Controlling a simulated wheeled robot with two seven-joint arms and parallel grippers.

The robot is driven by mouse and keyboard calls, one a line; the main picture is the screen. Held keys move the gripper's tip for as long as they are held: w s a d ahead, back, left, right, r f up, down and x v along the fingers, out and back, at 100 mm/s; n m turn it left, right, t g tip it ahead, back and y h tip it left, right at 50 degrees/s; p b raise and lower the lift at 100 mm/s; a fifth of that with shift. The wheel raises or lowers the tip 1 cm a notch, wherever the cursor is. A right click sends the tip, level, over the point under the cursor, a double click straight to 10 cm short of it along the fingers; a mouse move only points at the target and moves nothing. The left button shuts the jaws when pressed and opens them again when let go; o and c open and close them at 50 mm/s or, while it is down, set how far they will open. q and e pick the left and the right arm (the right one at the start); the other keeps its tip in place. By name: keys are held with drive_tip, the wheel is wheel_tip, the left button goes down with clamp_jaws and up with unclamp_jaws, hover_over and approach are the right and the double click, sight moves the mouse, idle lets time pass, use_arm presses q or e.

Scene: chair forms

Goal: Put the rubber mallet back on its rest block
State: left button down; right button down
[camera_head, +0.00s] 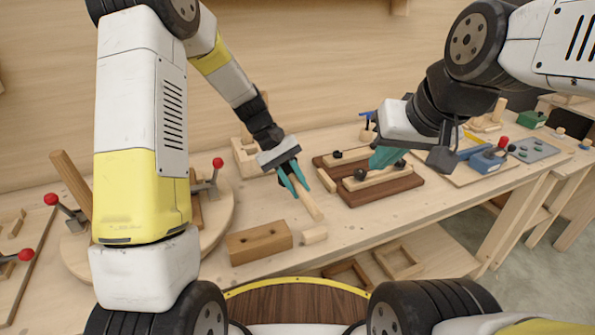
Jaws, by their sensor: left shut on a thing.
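My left gripper (297,184) has teal fingers and is shut on a pale wooden handle (312,206), which I take to be the mallet's. The handle slants down toward the front of the bench. The mallet's rubber head cannot be made out and may be hidden by the gripper. A brown wooden block with holes (258,243) lies at the bench's front edge, left of the handle; whether it is the rest block I cannot tell. My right gripper (384,157) is over a dark brown board; its jaw opening is not clear.
The dark board (385,192) carries wooden strips and black knobs. A short pale wooden piece (314,235) lies near the handle's lower end. A round wooden form with red-knobbed clamps (217,163) stands at left. Blue tools (487,160) lie at right. Bare bench shows right of the short piece.

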use_arm(q)
drive_tip(key=shift+f, duration=0.25)
drive_tip(key=shift+f, duration=2.05)
drive_tip(key=c, duration=1.2)
unclamp_jaws()
drive_tip(key=shift+f, duration=0.1)
drive_tip(key=shift+o, duration=0.2)
drive_tip(key=v, duration=0.8)
drive_tip(key=s+a+r+m+t+y, duration=0.1)
drive_tip(key=s+a+r+t, duration=0.15)
drive_tip(key=s+r, duration=0.35)
drive_tip(key=s+a+r+m+t+y, duration=0.1)
drive_tip(key=s+a+r+t, duration=0.15)
drive_tip(key=r, duration=0.55)
drive_tip(key=s+a+r+m+t, duration=0.1)
drive_tip(key=s+a+r+t, duration=0.1)
drive_tip(key=s, duration=0.3)
drive_tip(key=s+a+r+m+t+y, duration=0.1)
drive_tip(key=s+a+r+t, duration=0.1)
drive_tip(key=s, duration=0.4)
drive_tip(key=shift+s+a+r+y, duration=0.2)
drive_tip(key=shift+s+a+y, duration=0.15)
drive_tip(key=shift+a, duration=0.35)
